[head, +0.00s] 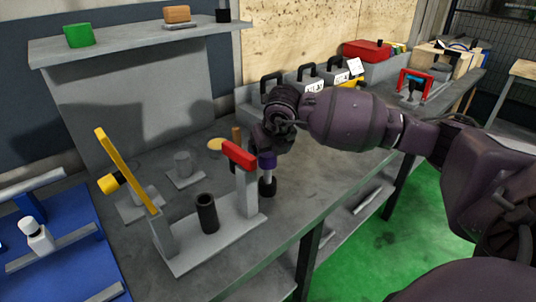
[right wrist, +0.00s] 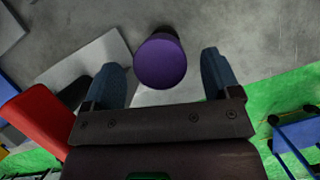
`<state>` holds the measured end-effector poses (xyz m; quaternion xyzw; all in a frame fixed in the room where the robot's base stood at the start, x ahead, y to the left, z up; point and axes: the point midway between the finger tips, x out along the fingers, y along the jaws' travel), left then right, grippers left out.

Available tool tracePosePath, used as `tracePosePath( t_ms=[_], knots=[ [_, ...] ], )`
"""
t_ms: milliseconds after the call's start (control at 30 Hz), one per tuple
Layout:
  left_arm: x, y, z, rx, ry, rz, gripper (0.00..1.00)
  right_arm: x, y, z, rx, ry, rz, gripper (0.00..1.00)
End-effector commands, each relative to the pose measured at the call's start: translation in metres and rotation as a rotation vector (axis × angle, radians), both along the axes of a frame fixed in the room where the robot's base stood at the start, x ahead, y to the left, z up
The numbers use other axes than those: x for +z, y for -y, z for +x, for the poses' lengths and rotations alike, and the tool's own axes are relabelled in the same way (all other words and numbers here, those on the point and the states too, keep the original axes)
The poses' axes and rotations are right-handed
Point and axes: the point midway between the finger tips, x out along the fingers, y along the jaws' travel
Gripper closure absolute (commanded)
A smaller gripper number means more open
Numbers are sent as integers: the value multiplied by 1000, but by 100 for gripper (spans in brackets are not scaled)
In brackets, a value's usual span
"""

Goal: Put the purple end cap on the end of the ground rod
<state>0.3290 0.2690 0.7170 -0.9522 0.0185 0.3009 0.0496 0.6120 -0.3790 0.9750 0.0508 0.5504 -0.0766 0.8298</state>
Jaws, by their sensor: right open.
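The purple end cap (head: 267,160) is at the top of a short upright grey rod (head: 268,175) with a dark lower part, beside the grey fixture. I cannot tell how fully it is seated. In the right wrist view the purple cap (right wrist: 160,62) appears as a round top between the finger tips, with a gap on either side. My right gripper (head: 266,144) is directly above the cap, pointing down, and it also shows in the right wrist view (right wrist: 164,80) with both fingers spread. My left gripper is not in view.
The grey fixture (head: 190,254) carries a red block (head: 239,155), a yellow bar (head: 126,170) and a dark cylinder (head: 207,213). A grey shelf (head: 130,46) stands behind. A blue table (head: 62,225) is at left. The bench's front edge is close to the rod.

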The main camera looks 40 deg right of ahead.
Motion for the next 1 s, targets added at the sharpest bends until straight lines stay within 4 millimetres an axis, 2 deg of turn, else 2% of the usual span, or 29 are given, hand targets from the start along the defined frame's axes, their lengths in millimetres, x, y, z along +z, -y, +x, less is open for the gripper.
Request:
tracePosePath(
  t_ms=[33,100,400,600,1000],
  knots=[
    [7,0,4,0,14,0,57,16,0,-4,1,8,-2,17],
    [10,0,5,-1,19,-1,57,28,-1,-10,2,7,-2,17],
    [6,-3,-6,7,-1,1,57,68,-5,-27,1,4,-1,17],
    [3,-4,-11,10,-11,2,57,76,-6,-32,1,0,0,17],
    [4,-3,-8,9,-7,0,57,77,-6,-32,1,0,0,17]
  ],
)
